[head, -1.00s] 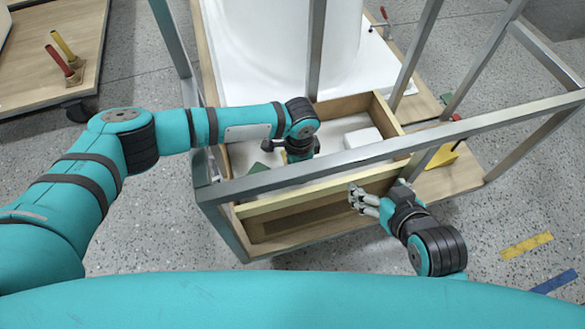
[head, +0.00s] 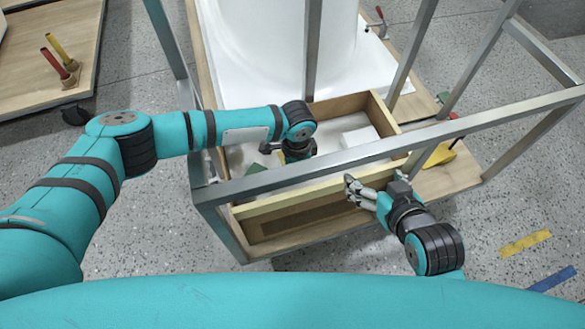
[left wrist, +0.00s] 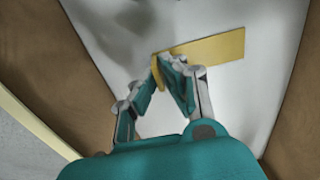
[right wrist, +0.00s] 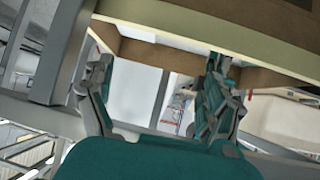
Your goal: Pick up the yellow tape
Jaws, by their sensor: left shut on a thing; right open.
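The yellow tape (left wrist: 215,50) shows in the left wrist view as a flat yellow strip at the fingertips, over the pale drawer floor. My left gripper (left wrist: 168,65) is shut on it, with a yellow piece also showing at the left finger's tip. In the head view my left gripper is down inside the wooden drawer (head: 345,105); its fingertips and the tape are hidden there. My right gripper (head: 358,190) is open and empty by the drawer's front, and its spread fingers also show in the right wrist view (right wrist: 155,75).
A white box (head: 360,137) lies at the right in the drawer. Metal frame bars (head: 400,145) cross above the drawer. A yellow object (head: 438,156) sits on the wooden platform at right. A white bathtub shell (head: 265,50) stands behind.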

